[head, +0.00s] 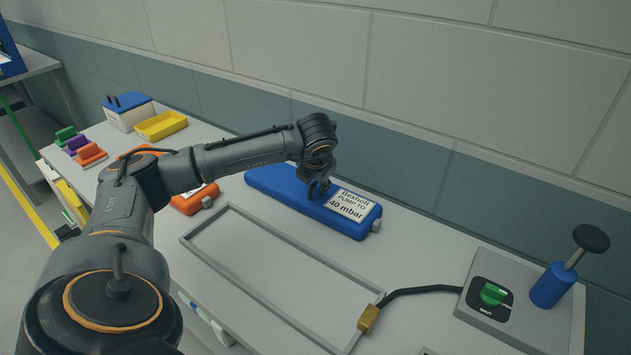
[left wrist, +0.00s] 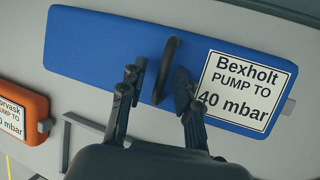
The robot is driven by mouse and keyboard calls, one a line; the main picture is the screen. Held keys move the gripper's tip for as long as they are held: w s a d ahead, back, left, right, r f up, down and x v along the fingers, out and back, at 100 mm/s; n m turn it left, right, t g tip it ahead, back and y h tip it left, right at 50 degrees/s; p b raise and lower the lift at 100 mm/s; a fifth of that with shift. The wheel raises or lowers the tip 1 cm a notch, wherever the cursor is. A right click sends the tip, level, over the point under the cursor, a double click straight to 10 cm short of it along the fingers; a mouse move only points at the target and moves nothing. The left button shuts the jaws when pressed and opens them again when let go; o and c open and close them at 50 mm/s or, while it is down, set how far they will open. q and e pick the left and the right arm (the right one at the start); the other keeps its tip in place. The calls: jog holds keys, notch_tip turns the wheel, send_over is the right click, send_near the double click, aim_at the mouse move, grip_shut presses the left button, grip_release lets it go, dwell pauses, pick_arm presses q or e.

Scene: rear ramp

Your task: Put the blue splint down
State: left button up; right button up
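The blue splint (head: 275,187) is a long flat blue block at the back of the bench, along the wall. It appears to lie flat on the bench top. Its white label reads "Bexholt PUMP TO 40 mbar", and a dark loop handle (left wrist: 168,68) stands on its top. My left gripper (head: 319,190) is over the splint at the handle. In the left wrist view its two fingers (left wrist: 158,88) are apart, one on each side of the handle, with visible gaps. My right gripper is in neither view.
An empty rectangular frame (head: 232,272) lies on the bench in front of the splint. A hose runs from its brass fitting (head: 369,318) to a box with a green knob (head: 492,294) and a blue pump (head: 552,286). An orange splint (head: 190,204) and a yellow tray (head: 160,125) lie left.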

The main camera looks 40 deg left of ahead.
pick_arm(q)
jog(key=b+v, duration=0.2)
jog(key=v, duration=1)
jog(key=shift+r, duration=0.1)
